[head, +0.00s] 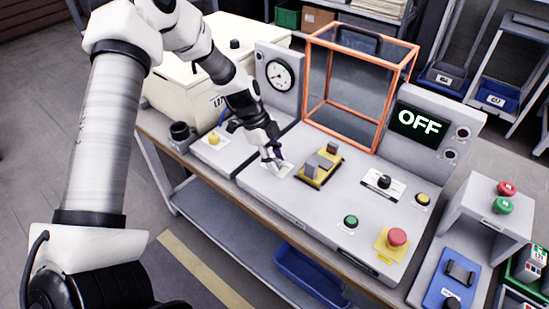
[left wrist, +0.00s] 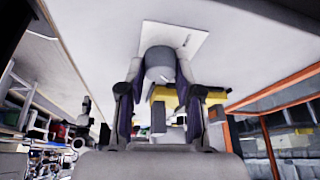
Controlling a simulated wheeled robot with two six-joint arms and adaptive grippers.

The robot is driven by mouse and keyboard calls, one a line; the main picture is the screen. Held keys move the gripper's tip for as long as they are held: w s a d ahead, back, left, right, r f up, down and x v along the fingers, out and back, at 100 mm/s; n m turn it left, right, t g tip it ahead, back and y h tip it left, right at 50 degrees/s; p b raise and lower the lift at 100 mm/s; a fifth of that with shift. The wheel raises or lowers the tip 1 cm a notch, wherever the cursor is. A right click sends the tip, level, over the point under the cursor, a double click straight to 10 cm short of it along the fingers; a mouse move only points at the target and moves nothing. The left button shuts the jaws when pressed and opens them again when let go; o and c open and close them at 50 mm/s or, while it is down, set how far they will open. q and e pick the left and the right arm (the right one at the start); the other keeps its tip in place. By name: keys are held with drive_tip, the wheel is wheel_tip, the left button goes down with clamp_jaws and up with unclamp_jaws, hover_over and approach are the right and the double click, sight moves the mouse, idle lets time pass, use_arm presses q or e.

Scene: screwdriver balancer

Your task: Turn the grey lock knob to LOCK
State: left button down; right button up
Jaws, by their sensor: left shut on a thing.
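The grey lock knob (left wrist: 160,60) stands on a white label plate (left wrist: 195,40) on the light grey panel. My left gripper (left wrist: 160,85) has its two fingers on either side of the knob and is shut on it. In the head view my left gripper (head: 270,150) points down at the plate (head: 286,170), and its fingers hide most of the knob. The lettering on the plate and the knob's pointing direction cannot be read. My right gripper is not in view.
Just right of the knob is a yellow block with grey parts (head: 318,168). Behind stands an orange-framed clear guard (head: 350,80). A screen (head: 418,121) reads OFF. A black selector (head: 384,181), a green button (head: 351,221) and a red emergency button (head: 397,237) lie further right.

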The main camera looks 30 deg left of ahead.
use_arm(q)
drive_tip(key=shift+s+f+n, duration=0.1)
drive_tip(key=shift+n, duration=0.2)
drive_tip(key=shift+n+b, duration=0.35)
drive_tip(key=shift+n, duration=0.15)
drive_tip(key=shift+d+n+t, duration=0.1)
drive_tip(key=shift+n+t, duration=0.4)
drive_tip(key=shift+n, duration=0.2)
drive_tip(key=shift+s+n+y, duration=0.1)
drive_tip(key=shift+n+y, duration=0.3)
drive_tip(key=shift+n, duration=0.5)
drive_tip(key=shift+n+t+y+p, duration=0.3)
drive_tip(key=shift+n+t+p, duration=0.2)
drive_tip(key=shift+n, duration=0.4)
drive_tip(key=n+y+p, duration=0.1)
drive_tip(key=n+p, duration=0.3)
drive_tip(key=n+t+y+p, duration=0.1)
drive_tip(key=n+p, duration=0.3)
drive_tip(key=shift+d+r+y, duration=0.15)
drive_tip(key=shift+r+y, duration=0.05)
drive_tip(key=shift+y, duration=0.2)
drive_tip(key=shift+f+n+y+p, duration=0.2)
drive_tip(key=shift+n+y+p, duration=0.4)
drive_tip(key=shift+n+p, duration=0.95)
drive_tip(key=shift+n, duration=0.25)
